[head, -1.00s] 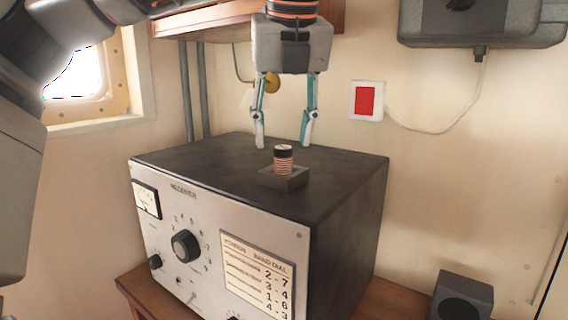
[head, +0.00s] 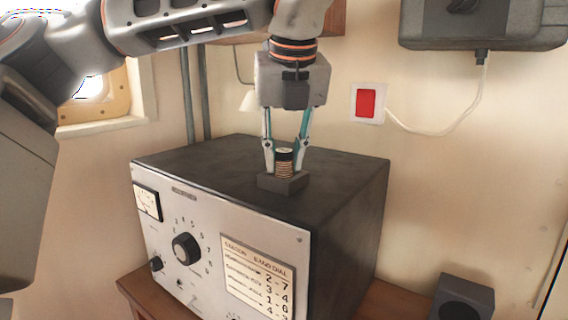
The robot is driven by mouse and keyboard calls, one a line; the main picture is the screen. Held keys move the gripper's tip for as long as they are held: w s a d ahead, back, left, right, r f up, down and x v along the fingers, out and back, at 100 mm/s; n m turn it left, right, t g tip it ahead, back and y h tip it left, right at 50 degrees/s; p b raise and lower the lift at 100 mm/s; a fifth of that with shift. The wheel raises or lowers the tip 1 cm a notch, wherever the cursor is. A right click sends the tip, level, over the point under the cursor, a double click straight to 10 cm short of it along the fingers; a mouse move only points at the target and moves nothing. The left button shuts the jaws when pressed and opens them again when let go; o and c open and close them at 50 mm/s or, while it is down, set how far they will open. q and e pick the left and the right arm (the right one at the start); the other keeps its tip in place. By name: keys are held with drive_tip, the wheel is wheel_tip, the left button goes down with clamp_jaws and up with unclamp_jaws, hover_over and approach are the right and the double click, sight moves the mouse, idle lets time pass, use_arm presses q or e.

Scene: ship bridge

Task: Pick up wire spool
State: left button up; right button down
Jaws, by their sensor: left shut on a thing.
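My left gripper (head: 285,168) points straight down, with one finger on each side of the spool. Its fingers are closed in on the spool. I cannot tell whether the spool's lower end is clear of the block. My right gripper is not in view.
The receiver's front carries knobs, a meter and a printed dial card (head: 258,277). A red wall switch (head: 367,103) is to the right of my gripper. A grey wall unit (head: 483,22) hangs at upper right. A dark speaker-like box (head: 462,297) stands at lower right.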

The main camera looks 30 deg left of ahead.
sight(284, 151)
use_arm(q)
wheel_tip(284, 151, up, 20)
idle(0.6)
